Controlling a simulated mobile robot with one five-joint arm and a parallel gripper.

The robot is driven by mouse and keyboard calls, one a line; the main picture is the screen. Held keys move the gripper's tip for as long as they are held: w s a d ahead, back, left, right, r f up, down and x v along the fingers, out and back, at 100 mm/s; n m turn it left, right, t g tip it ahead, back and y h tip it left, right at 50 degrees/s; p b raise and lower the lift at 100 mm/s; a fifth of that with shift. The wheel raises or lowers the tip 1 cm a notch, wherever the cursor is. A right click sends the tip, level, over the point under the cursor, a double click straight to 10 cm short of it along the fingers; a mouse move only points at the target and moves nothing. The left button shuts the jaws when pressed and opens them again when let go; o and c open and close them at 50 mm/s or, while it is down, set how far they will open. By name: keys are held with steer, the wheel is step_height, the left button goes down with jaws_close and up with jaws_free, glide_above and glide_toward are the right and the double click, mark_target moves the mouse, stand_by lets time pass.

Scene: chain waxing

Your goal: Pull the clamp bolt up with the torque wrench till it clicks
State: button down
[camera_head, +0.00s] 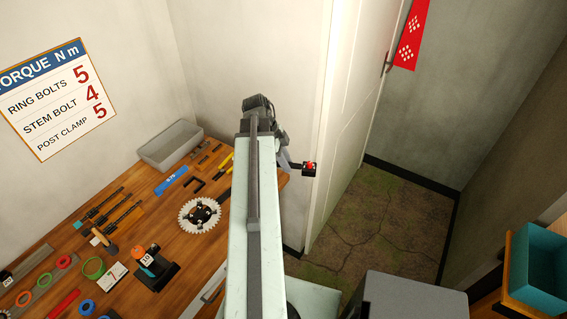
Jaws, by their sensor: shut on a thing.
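My arm reaches up the middle of the view and bends down at its far end. My gripper (288,163) is just right of the arm, past the right end of the bench, and is partly hidden by the arm. It is shut on a small black thing with a red top (310,168). I cannot tell whether this is part of the torque wrench. I cannot make out the clamp bolt. A sign (50,98) on the wall reads torque N m: ring bolts 5, stem bolt 4, post clamp 5.
The wooden bench (150,215) holds a grey tray (168,147), a toothed chainring (200,215), a black stand (155,270) and several hand tools. A white door (350,110) stands right of my gripper. A grey box (410,295) and teal bin (537,275) are at lower right.

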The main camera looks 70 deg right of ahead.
steer(key=shift+s+f+b, duration=0.1)
steer(key=shift+f+b, duration=3.35)
stand_by(1.8)
steer(key=shift+s+a+m+y, duration=0.1)
steer(key=shift+a+m+y, duration=0.2)
steer(key=shift+a+m, duration=0.85)
steer(key=shift+a+n, duration=0.25)
steer(key=shift+a, duration=0.05)
steer(key=shift+a+m+y, duration=0.4)
steer(key=shift+a+m, duration=0.4)
steer(key=shift+a, duration=0.45)
